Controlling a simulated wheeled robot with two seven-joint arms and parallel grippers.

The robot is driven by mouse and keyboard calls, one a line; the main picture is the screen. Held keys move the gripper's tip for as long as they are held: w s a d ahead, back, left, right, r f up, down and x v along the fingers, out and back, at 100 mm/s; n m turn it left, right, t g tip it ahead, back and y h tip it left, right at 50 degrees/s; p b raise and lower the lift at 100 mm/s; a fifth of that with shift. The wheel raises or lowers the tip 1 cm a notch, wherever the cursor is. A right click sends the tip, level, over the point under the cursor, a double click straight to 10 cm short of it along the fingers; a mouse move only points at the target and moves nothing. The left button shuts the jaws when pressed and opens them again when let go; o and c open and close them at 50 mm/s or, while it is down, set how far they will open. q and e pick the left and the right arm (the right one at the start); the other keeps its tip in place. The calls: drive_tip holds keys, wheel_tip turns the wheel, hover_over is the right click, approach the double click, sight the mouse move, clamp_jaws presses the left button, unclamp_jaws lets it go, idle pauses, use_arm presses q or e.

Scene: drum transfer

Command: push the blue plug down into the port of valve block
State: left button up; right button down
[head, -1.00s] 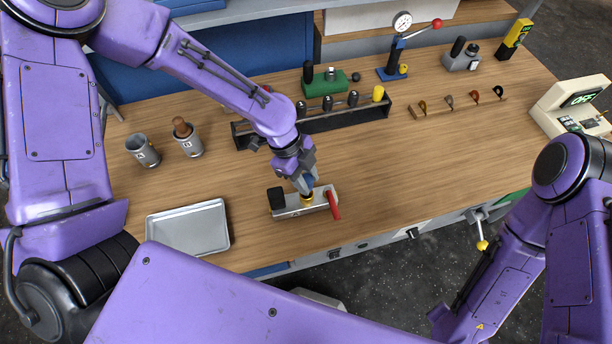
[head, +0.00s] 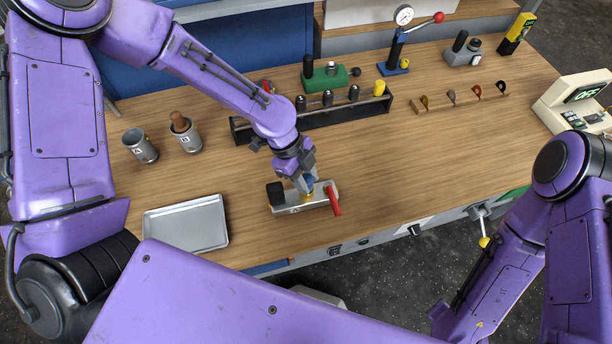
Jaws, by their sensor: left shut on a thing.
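The valve block (head: 289,208) is a silver block with a black part at its left end and a red lever (head: 333,203) at its right end. It lies near the front edge of the bench. My left gripper (head: 306,187) points down over the middle of the block, shut on the blue plug (head: 309,181). A yellow ring shows just under the plug at the port, and the plug's lower end is hidden there. I cannot tell how deep the plug sits.
An empty metal tray (head: 187,226) lies left of the block. Two grey cups (head: 141,147) stand farther back. A black rack (head: 335,114) holding several parts and a green device (head: 325,80) stand behind. The bench right of the block is clear.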

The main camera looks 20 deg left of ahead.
use_arm(q)
drive_tip(key=o, duration=1.1)
drive_tip(key=shift+o, duration=0.2)
drive_tip(key=s+v, duration=0.1)
drive_tip(key=v, duration=0.9)
drive_tip(key=shift+w+r+b, duration=0.3)
drive_tip(key=shift+w+b, duration=0.15)
drive_tip(key=shift+w, duration=0.05)
drive_tip(key=shift+a, duration=0.1)
